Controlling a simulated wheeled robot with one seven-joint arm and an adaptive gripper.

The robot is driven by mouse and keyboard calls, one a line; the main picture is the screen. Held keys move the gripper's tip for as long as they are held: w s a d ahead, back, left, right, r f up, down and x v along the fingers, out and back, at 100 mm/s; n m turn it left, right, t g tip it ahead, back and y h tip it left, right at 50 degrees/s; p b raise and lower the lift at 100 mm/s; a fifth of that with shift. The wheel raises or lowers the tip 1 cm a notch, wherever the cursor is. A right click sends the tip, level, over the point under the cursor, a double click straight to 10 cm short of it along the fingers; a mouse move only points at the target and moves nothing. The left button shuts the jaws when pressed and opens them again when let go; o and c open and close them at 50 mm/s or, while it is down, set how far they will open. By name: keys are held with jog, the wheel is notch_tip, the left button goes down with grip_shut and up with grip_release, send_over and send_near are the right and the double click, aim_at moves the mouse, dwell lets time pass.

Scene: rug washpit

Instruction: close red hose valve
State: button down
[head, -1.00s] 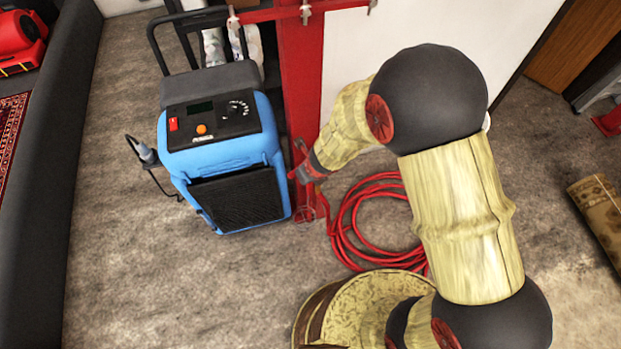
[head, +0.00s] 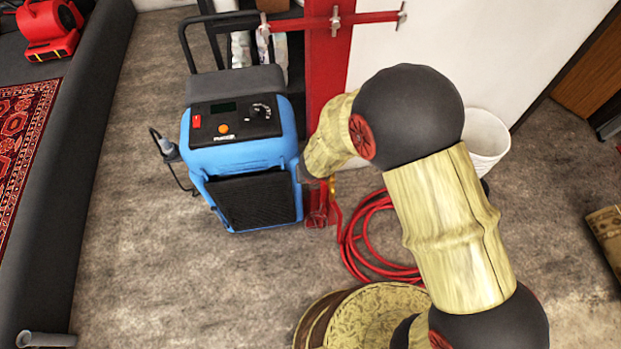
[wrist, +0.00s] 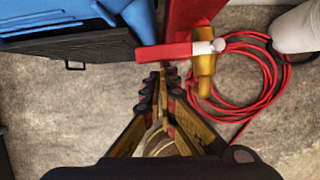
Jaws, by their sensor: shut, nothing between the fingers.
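The red hose valve shows in the wrist view as a brass-yellow body (wrist: 204,70) with a pale round knob and a red lever (wrist: 165,52) pointing left. Part of the yellow body (head: 332,186) shows in the head view, low by the red post. My gripper (wrist: 163,78) is shut and empty, its fingertips just below the lever in the wrist view. I cannot tell whether they touch it. In the head view my own wrist hides the fingers. A coiled red hose (head: 352,245) lies on the floor to the right of the valve.
A blue machine (head: 240,152) stands close to the left of the valve. A red post (head: 328,75) with a crossbar rises behind. A white bucket (head: 487,140) stands at right. Floor at left is open.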

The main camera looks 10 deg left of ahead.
jog(key=shift+w+d, duration=0.1)
dwell(0.3)
jog(key=shift+w+d, duration=0.4)
jog(key=shift+d, duration=0.2)
